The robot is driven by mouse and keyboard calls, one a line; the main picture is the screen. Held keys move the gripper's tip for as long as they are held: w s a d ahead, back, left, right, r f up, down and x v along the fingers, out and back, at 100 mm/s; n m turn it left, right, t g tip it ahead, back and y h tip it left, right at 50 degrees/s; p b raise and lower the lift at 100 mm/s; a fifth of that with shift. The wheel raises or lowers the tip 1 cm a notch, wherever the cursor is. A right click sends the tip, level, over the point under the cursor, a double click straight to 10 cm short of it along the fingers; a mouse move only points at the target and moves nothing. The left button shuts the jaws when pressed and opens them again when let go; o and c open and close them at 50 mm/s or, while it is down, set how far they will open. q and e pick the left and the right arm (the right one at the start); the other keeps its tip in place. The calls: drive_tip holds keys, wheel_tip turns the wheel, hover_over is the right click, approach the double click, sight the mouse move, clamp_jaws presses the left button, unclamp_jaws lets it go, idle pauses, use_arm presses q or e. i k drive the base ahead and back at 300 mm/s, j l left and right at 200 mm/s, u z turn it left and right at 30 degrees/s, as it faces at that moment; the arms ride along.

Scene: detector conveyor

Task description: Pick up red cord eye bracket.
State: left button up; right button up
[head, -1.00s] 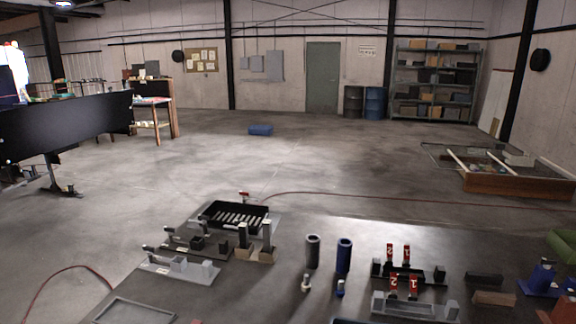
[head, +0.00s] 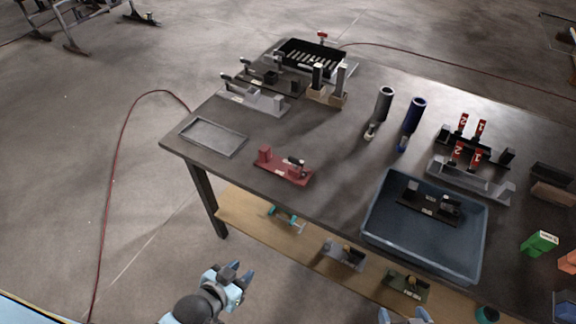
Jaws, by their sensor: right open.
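A red bracket (head: 285,166) with upright parts at its ends lies on the dark table (head: 330,205), near the front edge and right of a grey tray. My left gripper (head: 243,270) is below and left of it in the picture, in front of the table and apart from it. Its fingers are small in view, and I cannot tell how far apart they are. My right gripper (head: 404,315) shows only at the bottom edge, with its fingertips apart and nothing seen between them.
A shallow grey tray (head: 240,150) and a deep blue-grey bin (head: 372,242) holding a dark bracket flank the red bracket. Two cylinders (head: 384,103) and several other brackets stand behind. A wooden lower shelf (head: 242,208) holds more parts. The table around the red bracket is clear.

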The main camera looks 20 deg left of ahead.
sight(275, 164)
drive_tip(key=i+j+u, duration=0.1)
drive_tip(key=u, duration=0.3)
drive_tip(key=i+j+u, duration=0.2)
drive_tip(key=u, duration=0.2)
drive_tip(key=i+j+u, duration=0.15)
drive_tip(key=u, duration=0.25)
